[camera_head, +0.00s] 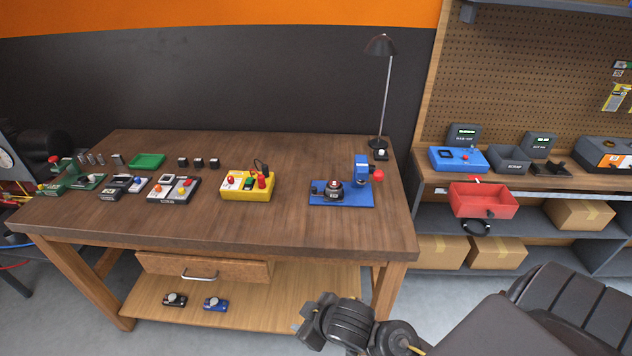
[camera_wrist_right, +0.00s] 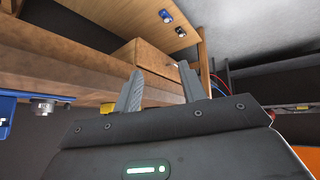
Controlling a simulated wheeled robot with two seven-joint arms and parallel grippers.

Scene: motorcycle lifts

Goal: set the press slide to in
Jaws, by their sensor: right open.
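The press (camera_head: 361,168) is a blue stand with a red knob on a flat blue base (camera_head: 352,198), at the right part of the wooden workbench. My right gripper (camera_head: 304,326) is low in front of the bench, below and apart from the press. Its two fingers (camera_wrist_right: 158,88) are spread and empty in the wrist view. A blue part at that view's left edge is cut off; I cannot tell what it is. My left gripper is not in view.
A yellow box (camera_head: 248,187) with red knobs stands left of the press. A black lamp (camera_head: 380,90) stands behind it. The bench's front edge and drawer (camera_head: 200,268) lie near my gripper. Bare wood lies in front of the press.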

